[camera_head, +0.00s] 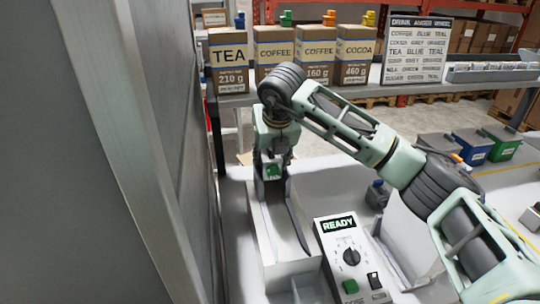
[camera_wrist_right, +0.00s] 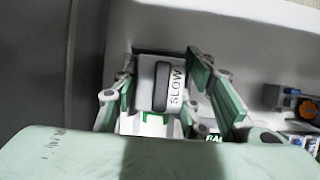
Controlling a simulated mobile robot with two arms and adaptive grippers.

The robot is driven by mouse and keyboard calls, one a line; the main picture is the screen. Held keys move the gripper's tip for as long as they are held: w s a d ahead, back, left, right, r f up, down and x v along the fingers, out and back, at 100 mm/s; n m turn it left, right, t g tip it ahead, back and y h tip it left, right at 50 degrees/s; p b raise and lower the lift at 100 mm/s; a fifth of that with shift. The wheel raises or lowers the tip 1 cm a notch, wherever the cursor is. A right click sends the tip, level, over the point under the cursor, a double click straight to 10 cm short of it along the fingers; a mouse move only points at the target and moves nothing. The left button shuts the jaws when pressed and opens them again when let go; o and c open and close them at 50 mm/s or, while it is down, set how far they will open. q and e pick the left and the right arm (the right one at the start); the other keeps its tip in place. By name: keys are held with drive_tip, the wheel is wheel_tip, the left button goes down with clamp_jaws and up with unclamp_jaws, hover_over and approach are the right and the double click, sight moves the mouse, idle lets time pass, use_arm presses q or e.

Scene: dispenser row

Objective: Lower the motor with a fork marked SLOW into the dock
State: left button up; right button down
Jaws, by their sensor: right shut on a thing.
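My right gripper (camera_head: 272,168) is over the white housing (camera_head: 265,238) at the left end of the table. It is shut on the motor (camera_wrist_right: 160,86), a pale block with a dark bar and the printed word SLOW, seen between the fingers in the wrist view. A green part (camera_head: 273,171) shows at the gripper in the head view. Long dark strips show below and beside it; I cannot tell whether they belong to the fork. The fork's engagement and the dock's inside are hidden. My left gripper is not in view.
A control box (camera_head: 351,258) reading READY stands right of the housing. A tall grey panel (camera_head: 130,150) closes off the left. Bags marked TEA (camera_head: 229,65), COFFEE and COCOA (camera_head: 356,58) stand on the shelf behind, beside a sign (camera_head: 415,50). Coloured bins (camera_head: 472,145) are at right.

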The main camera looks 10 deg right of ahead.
sight(271, 165)
drive_tip(key=f, duration=0.1)
drive_tip(key=s+f, duration=0.1)
drive_tip(key=shift+f+g, duration=0.3)
drive_tip(key=shift+f, duration=0.1)
drive_tip(key=c, duration=1.3)
unclamp_jaws()
drive_tip(key=shift+w, duration=0.1)
drive_tip(key=o, duration=0.3)
drive_tip(key=shift+w+d+f, duration=0.15)
drive_tip(key=shift+w+f, duration=0.1)
drive_tip(key=shift+w, duration=0.2)
drive_tip(key=v, duration=1.3)
drive_tip(key=shift+w+r, duration=0.1)
drive_tip(key=shift+w, duration=0.25)
